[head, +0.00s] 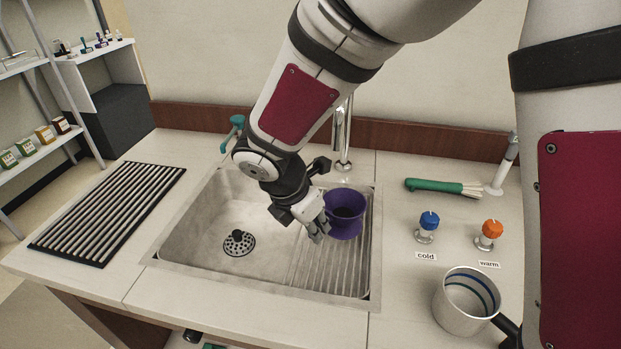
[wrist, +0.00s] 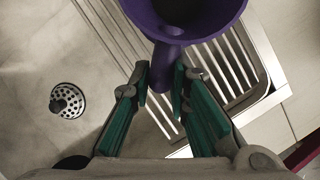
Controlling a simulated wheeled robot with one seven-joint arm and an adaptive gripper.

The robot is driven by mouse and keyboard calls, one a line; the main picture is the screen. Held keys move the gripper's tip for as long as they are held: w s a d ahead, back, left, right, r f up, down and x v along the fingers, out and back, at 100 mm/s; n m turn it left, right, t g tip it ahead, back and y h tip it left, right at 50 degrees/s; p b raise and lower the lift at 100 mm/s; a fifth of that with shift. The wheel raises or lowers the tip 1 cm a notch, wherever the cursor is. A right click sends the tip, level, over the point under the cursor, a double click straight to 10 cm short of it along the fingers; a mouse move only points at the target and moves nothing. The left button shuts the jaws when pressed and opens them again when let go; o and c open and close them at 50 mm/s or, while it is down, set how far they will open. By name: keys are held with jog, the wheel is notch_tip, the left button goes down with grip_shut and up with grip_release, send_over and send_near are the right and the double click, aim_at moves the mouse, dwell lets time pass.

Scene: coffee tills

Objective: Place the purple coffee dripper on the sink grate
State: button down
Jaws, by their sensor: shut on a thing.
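The purple coffee dripper (head: 345,214) is upright at the right side of the sink, over the ribbed grate (head: 318,272). I cannot tell whether its base touches the grate. My gripper (head: 318,232) is at the dripper's left side. In the wrist view the dripper (wrist: 190,18) is at the top, and its handle (wrist: 170,52) lies between the green-padded fingers of my gripper (wrist: 163,80), which are shut on it. Grate ribs (wrist: 232,72) show behind and below the dripper.
The sink basin (head: 215,215) with its drain (head: 238,243) is open to the left. The faucet (head: 342,135) stands behind. Blue (head: 429,222) and orange (head: 491,230) knobs, a green brush (head: 435,187) and a metal pitcher (head: 463,305) are right. A black rack (head: 110,210) lies left.

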jog(key=shift+w+a+f, duration=0.15)
jog(key=shift+w+a, duration=0.2)
jog(key=shift+w, duration=0.05)
jog(key=shift+f+b, duration=0.3)
jog(key=shift+f, duration=1.35)
jog(key=shift+f, duration=0.2)
jog(key=c, duration=1.5)
grip_release()
jog(key=shift+r, duration=0.1)
jog(key=p+v, duration=0.1)
jog(key=v, duration=1.1)
jog(key=shift+r+p, duration=0.15)
jog(key=shift+p, duration=0.2)
